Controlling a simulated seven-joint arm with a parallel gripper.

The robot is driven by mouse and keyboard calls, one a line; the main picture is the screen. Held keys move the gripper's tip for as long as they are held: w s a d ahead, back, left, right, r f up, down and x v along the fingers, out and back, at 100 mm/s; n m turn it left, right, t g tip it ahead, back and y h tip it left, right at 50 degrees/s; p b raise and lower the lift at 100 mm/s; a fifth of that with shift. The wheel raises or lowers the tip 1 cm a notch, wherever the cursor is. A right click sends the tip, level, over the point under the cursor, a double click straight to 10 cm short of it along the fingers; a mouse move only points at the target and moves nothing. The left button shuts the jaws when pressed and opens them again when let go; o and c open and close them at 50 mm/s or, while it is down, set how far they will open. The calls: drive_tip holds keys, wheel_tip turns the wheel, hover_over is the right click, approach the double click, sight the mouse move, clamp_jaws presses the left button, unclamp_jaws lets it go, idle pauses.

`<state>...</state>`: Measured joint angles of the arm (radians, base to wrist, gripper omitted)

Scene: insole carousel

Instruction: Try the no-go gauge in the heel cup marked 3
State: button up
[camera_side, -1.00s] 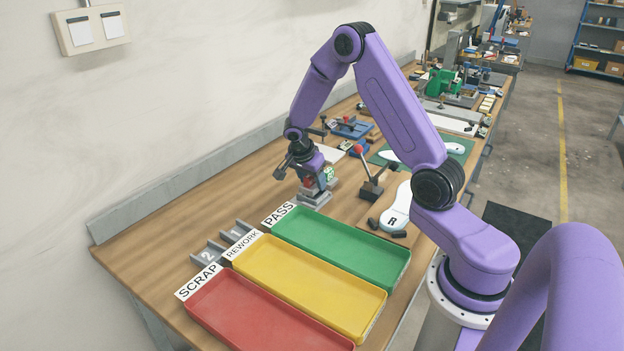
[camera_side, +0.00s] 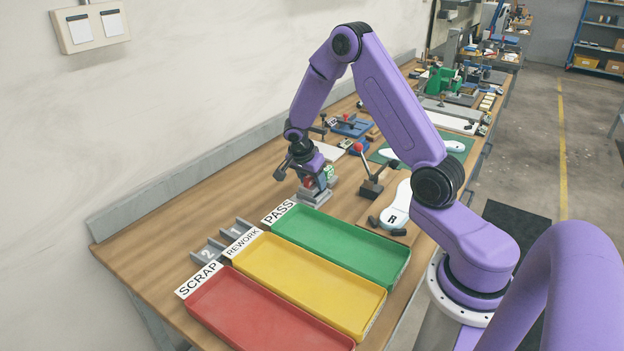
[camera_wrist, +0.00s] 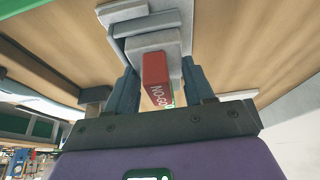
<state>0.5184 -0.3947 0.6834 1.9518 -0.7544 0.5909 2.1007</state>
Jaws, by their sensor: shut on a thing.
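The no-go gauge is a red block lettered NO-GO (camera_wrist: 155,75) in the wrist view. My gripper (camera_wrist: 165,100) is shut around it, with one finger on each side. The gauge is at a stepped grey stand (camera_wrist: 150,30), whose far part shows beyond it. In the side view, my gripper (camera_side: 312,181) points down over the same grey stand (camera_side: 314,196), with a little red showing between. I cannot tell whether the gauge still touches the stand. No heel cup marked 3 can be made out in either view.
Green (camera_side: 345,268), yellow (camera_side: 310,308) and red (camera_side: 250,330) trays line the front, labelled PASS, REWORK and SCRAP. Grey slots marked 1 and 2 (camera_side: 207,252) lie behind them. A red-knobbed lever (camera_side: 362,158) and a white insole marked R (camera_side: 400,200) are right of my gripper.

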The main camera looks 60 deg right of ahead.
idle(0.4)
drive_tip(key=shift+r, duration=3.8)
drive_tip(key=shift+d, duration=0.1)
